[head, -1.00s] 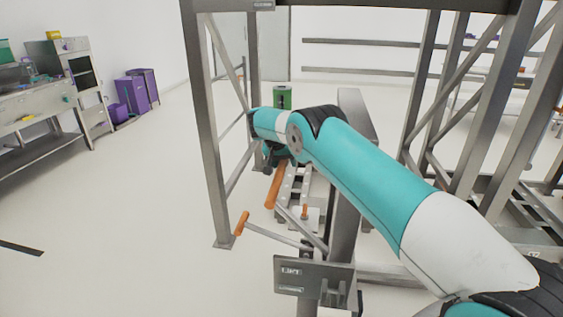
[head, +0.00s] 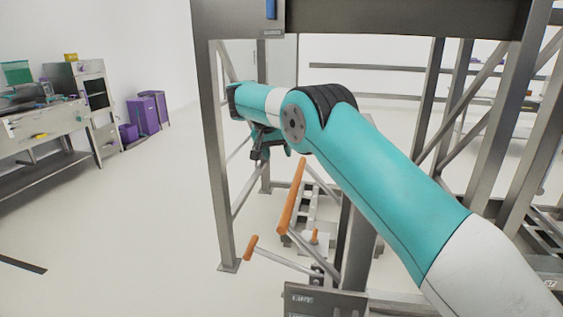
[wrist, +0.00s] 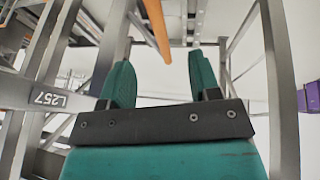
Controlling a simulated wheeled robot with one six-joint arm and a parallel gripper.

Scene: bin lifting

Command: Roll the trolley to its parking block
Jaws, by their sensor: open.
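My gripper (head: 262,150) hangs at the end of my teal arm, inside the steel frame. In the wrist view its two teal fingers (wrist: 160,85) are spread apart with nothing between them. A long orange bar (head: 292,195) stands slanted right of and below my gripper, apart from it. It also shows beyond the fingers in the wrist view (wrist: 156,27). A lever with an orange grip (head: 250,246) reaches out lower left. I cannot tell for sure which part is the trolley or its parking block. A blue piece (head: 270,9) sits on the overhead beam (head: 350,16).
A steel post (head: 218,170) stands left of my arm, and braced posts (head: 490,120) stand to the right. A dark plate (head: 325,302) is low in front. A bench (head: 45,125) and purple boxes (head: 147,110) are far left.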

